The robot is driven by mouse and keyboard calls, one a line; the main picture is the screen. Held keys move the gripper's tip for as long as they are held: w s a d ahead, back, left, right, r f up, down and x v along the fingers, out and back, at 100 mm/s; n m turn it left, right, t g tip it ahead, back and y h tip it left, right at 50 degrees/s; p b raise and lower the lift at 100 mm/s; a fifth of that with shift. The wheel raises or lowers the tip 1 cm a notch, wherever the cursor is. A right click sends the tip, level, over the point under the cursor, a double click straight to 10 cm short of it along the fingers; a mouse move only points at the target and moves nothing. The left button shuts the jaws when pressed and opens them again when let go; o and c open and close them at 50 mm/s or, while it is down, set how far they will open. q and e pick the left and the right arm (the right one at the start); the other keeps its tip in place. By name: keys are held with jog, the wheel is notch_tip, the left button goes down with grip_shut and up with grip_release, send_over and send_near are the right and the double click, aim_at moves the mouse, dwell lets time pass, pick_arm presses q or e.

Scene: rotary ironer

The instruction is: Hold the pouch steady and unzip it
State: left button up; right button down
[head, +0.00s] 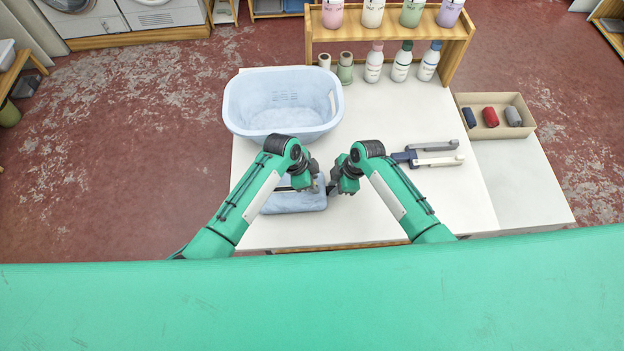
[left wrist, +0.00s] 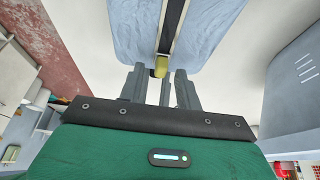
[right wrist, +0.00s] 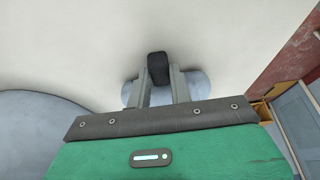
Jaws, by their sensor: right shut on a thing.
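The pale blue pouch (head: 293,203) lies on the white table, partly hidden under my left arm. In the left wrist view the pouch (left wrist: 215,30) shows a dark zipper strip (left wrist: 174,22), with an olive-yellow zipper pull (left wrist: 161,67) at its near end. My left gripper (left wrist: 158,72) is open, its fingers on either side of the pull with a gap between them. My right gripper (right wrist: 159,72) is shut on a dark tab (right wrist: 158,66) at the pouch's right end. Part of the pouch (right wrist: 197,82) shows behind its fingers.
A light blue laundry basket (head: 283,128) stands behind the pouch. A grey and blue tool-like item (head: 430,157) lies right of my right gripper. A tan box (head: 497,132) with small rolls is at the right. Bottles and a wooden shelf (head: 390,35) stand at the back.

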pick_arm(q)
jog(key=v, duration=1.2)
pick_arm(e)
jog(key=c, duration=1.2)
grip_release()
jog(key=shift+d, duration=0.1)
